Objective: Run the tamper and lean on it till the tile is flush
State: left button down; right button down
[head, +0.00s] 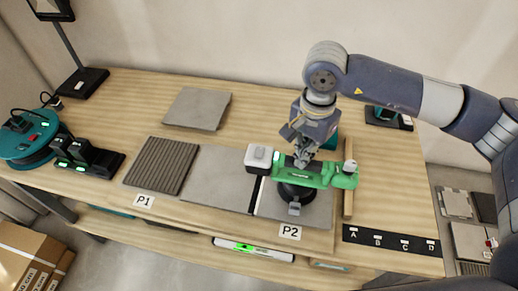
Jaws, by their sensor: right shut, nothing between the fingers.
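The green tamper (318,181) stands on the right-hand grey tile (318,213), beside the P2 label (289,232). It has a white block (261,157) at its left end and a dark round foot that hides part of the tile. My right gripper (303,161) is shut and empty, pointing down at the middle of the tamper's body. Its fingertips are at or just above the green body; I cannot tell whether they touch. Whether the tile is flush with its neighbour cannot be told from here. My left gripper is not in view.
A larger grey tile (215,177) and a ribbed dark panel (161,166) lie to the left. A loose grey tile (197,108) lies behind. A wooden strip (348,188) stands right of the tamper. Chargers (88,157) and a teal reel (28,137) are at far left.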

jog(key=shift+s+f+b, duration=0.15)
jog(key=shift+f+b, duration=0.15)
jog(key=shift+b, duration=0.55)
dwell(2.3)
jog(key=shift+r+p, duration=0.35)
jog(key=shift+r, duration=0.5)
jog(key=shift+r+p, duration=0.95)
jog(key=shift+r, duration=1.9)
jog(key=shift+w, duration=0.2)
